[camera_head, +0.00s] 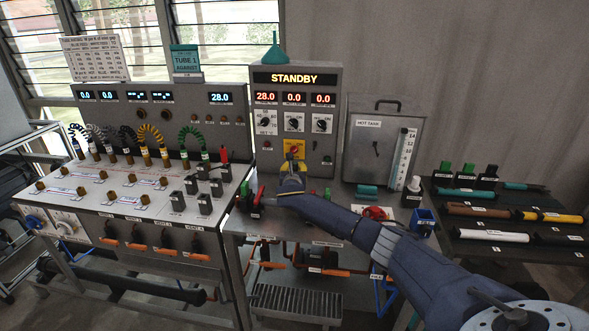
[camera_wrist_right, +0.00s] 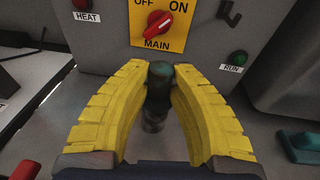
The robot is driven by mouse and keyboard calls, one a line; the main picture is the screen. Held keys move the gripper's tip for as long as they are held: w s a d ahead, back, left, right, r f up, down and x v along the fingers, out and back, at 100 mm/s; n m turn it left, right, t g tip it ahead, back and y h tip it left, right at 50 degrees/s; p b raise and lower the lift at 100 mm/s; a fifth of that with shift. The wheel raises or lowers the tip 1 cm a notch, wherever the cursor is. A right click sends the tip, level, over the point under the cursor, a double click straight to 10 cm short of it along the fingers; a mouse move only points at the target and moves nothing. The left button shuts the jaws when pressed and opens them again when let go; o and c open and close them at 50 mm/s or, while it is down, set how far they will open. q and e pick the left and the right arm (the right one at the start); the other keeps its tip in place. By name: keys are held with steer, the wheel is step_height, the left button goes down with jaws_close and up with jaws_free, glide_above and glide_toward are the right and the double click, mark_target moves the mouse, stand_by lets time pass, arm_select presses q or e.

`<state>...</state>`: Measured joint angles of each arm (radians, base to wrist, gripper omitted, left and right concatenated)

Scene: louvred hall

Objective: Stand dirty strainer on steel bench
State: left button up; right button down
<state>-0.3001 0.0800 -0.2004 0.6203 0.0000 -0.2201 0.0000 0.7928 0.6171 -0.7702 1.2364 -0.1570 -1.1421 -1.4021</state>
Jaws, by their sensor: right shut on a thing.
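My right arm reaches over the steel bench (camera_head: 290,228), with its right gripper (camera_head: 291,164) in front of the control cabinet's yellow MAIN switch plate. In the right wrist view the yellow fingers of this gripper (camera_wrist_right: 160,80) are closed around a dark grey-green cylindrical piece (camera_wrist_right: 159,71), which may be the dirty strainer. Its rounded cap shows between the fingertips and a greyer lower part shows below. The head view hides it behind the gripper. I cannot tell whether it touches the bench. My left gripper is not in view.
The control cabinet (camera_head: 297,110) stands close behind the gripper. A hot tank (camera_head: 376,150) is at its right. A dark rack (camera_head: 470,225) stands at right.

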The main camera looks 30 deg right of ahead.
steer(key=c, duration=1.3)
jaws_free()
steer(key=shift+a, duration=0.1)
steer(key=v, duration=1.2)
steer(key=shift+r, duration=0.1)
